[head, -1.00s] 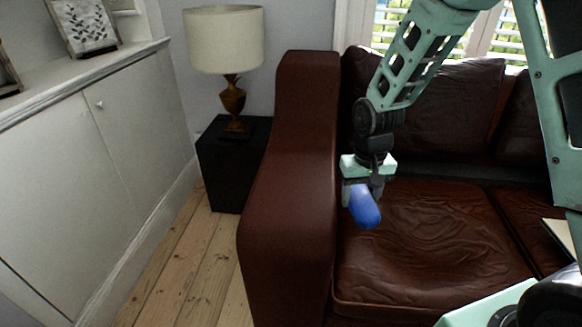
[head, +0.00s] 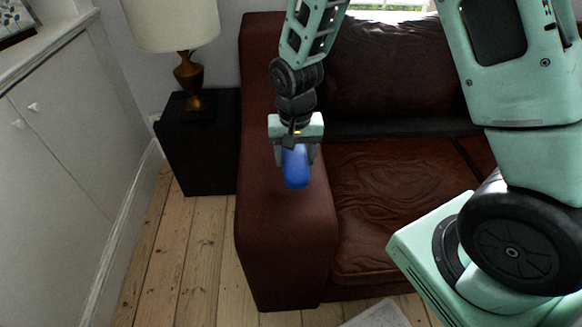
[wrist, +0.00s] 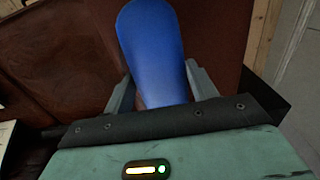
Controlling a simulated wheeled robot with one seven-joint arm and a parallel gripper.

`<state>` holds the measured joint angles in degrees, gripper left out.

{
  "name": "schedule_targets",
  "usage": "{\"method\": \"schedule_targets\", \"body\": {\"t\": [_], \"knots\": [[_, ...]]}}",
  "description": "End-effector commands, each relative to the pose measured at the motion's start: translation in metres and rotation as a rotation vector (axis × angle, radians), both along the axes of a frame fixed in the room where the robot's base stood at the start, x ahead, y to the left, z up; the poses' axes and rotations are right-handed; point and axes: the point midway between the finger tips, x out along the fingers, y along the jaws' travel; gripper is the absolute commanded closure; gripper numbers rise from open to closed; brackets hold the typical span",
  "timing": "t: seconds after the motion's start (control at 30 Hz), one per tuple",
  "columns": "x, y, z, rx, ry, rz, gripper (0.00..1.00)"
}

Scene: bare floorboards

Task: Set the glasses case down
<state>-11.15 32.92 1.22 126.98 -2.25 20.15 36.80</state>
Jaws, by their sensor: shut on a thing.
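The glasses case (head: 296,168) is blue, smooth and rounded, and hangs from my gripper (head: 295,152). My gripper is shut on it, with one finger on each side of its upper end. In the head view the case appears in front of the sofa's left arm, near where that arm meets the seat. I cannot tell whether its lower end touches the sofa. The wrist view shows the case (wrist: 152,50) between the fingers and sticking out past them, with brown leather behind it.
The brown leather sofa (head: 390,190) has a broad left arm (head: 285,225) and a bare seat near my gripper. A black side table (head: 200,160) with a lamp (head: 175,20) stands left of it. White cabinets (head: 50,170) line the left wall. Floorboards (head: 190,250) between are clear.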

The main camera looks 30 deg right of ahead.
Motion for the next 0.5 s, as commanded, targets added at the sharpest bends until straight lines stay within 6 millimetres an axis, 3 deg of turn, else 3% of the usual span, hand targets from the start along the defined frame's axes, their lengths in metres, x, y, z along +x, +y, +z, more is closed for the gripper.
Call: {"method": "schedule_targets", "body": {"t": [0.37, 0.5], "knots": [[0.000, 0.000, -0.041, 0.000, 0.000, 0.001, 0.67], [0.001, 0.000, -0.043, 0.001, -0.004, 0.001, 0.67]]}}
